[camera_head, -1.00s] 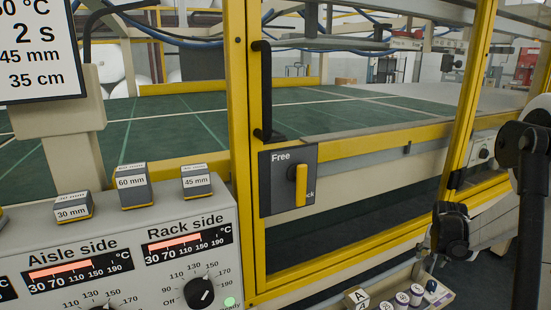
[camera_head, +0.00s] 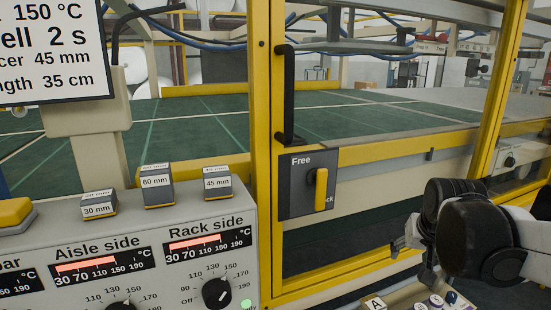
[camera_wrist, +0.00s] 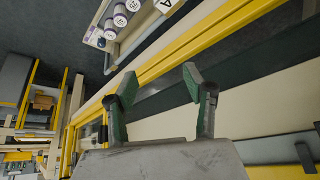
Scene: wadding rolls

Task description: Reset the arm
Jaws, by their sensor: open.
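My gripper (camera_wrist: 160,84) is open and empty in the wrist view, its two green-padded fingers spread apart over the yellow frame edge. In the head view my gripper (camera_head: 412,248) shows at the right, partly hidden behind my black wrist joints. It is in front of the machine's yellow-framed door, right of the lock plate (camera_head: 298,202).
A control panel (camera_head: 150,225) with dials and several spacer blocks stands at the left. A black door handle (camera_head: 287,95) is above the lock plate. A tray with labelled rolls (camera_wrist: 120,20) lies below my gripper in the head view.

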